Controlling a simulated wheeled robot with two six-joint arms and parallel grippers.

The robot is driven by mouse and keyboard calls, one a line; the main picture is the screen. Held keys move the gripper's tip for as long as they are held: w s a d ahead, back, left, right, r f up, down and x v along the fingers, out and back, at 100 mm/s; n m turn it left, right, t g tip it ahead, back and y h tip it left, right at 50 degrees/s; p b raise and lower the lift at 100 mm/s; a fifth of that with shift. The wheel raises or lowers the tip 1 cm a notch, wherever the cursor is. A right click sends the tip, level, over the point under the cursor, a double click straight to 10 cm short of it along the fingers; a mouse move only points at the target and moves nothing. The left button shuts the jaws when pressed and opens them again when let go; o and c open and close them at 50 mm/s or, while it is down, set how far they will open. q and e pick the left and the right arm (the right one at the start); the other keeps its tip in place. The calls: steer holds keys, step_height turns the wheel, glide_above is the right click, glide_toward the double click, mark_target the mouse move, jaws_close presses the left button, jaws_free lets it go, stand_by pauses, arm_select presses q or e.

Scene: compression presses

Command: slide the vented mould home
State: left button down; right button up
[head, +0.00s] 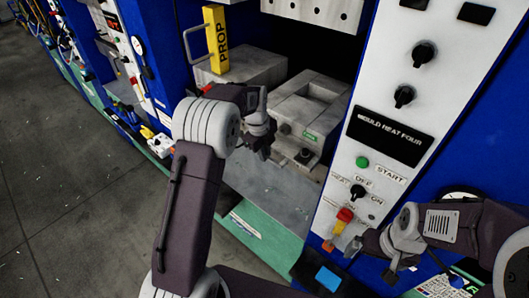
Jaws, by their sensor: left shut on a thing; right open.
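A grey block-shaped mould (318,91) with a rectangular recess in its top sits inside the blue press, with a green label on its front. A second grey block (262,64) stands beside it to the left. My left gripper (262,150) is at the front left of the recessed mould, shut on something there. Its fingers and wrist hide the held part, which looks like the mould's front. I cannot make out vents. My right gripper (378,262) is open, low in front of the control panel, apart from the mould.
A yellow bar marked PROP (216,40) stands upright at the press's left. The white control panel (367,165) with knobs and a green START button is on the right. Bare grey bed (265,190) lies before the mould, with a green edge below. Grey floor is at left.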

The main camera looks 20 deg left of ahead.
arm_select(q)
steer(key=shift+w+r, duration=0.35)
steer(key=c, duration=1.5)
jaws_free()
steer(key=shift+o, duration=0.2)
steer(key=shift+w+f, duration=0.25)
steer(key=shift+f, duration=0.05)
steer(key=shift+s, duration=0.1)
arm_select(e)
steer(key=shift+w, duration=0.3)
arm_select(q)
steer(key=shift+s+r, duration=0.1)
steer(key=shift+s, duration=0.05)
arm_select(e)
steer(key=shift+s+f, duration=0.1)
arm_select(q)
steer(key=shift+r+b, duration=0.3)
step_height(320, 180, up, 8)
steer(key=s+b, duration=0.1)
steer(key=shift+s+a+b, duration=0.3)
steer(key=shift+a+b, duration=0.05)
steer(key=shift+b, duration=0.05)
arm_select(e)
step_height(320, 180, down, 2)
steer(key=shift+f, duration=0.15)
